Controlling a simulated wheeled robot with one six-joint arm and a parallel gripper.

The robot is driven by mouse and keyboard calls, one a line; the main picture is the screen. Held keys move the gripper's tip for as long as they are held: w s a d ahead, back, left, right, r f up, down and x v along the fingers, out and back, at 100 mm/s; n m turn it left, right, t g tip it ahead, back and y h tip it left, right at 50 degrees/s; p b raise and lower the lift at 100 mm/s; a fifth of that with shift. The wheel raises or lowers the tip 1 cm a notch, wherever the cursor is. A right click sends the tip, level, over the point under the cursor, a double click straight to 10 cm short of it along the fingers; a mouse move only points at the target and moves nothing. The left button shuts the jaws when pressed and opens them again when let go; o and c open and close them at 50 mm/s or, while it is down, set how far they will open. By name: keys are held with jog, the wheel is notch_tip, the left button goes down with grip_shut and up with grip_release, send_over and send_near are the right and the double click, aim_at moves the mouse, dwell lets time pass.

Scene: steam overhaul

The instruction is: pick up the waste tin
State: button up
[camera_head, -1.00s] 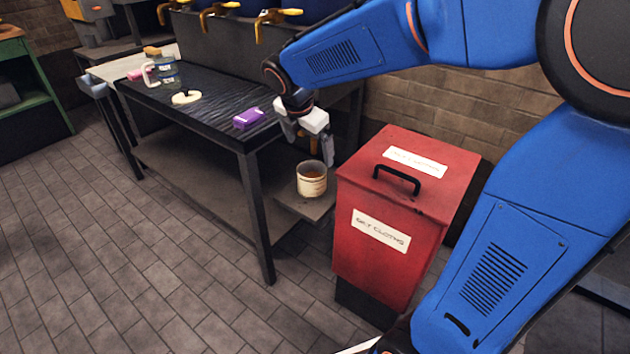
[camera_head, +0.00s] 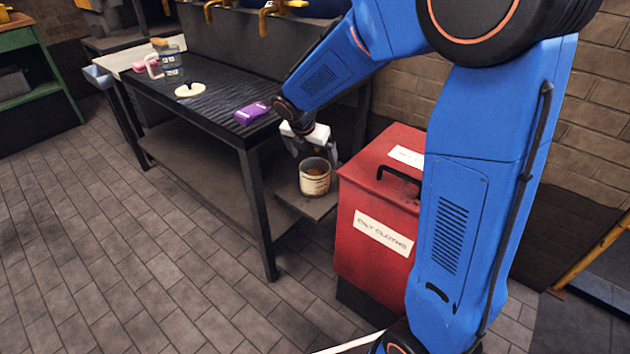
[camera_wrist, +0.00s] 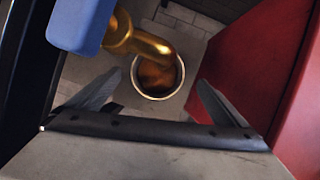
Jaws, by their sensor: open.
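The waste tin (camera_head: 315,178) is a cream, open-topped can with brown contents. It stands upright on a low grey ledge (camera_head: 305,206) beside the bench. In the wrist view the tin (camera_wrist: 158,93) shows from above, with its rim beyond and between my fingertips. My gripper (camera_head: 316,150) is just above and behind the tin in the head view, fingers apart. In the wrist view my gripper (camera_wrist: 160,82) is open, with one finger to each side and nothing held. I cannot tell how far the fingertips are from the tin's wall.
A red bin (camera_head: 375,225) with a black handle stands close to the right of the tin. The dark bench (camera_head: 205,105) at left carries a purple box (camera_head: 252,113). A brass tap with a blue handle (camera_wrist: 80,25) overhangs the tin. The floor in front is clear.

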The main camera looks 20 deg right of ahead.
aim_at(315, 167)
jog(key=shift+a+x, duration=0.15)
jog(key=shift+x, duration=1.6)
jog(key=shift+a+x, duration=0.15)
jog(key=shift+x, duration=1.6)
jog(key=c, duration=2.1)
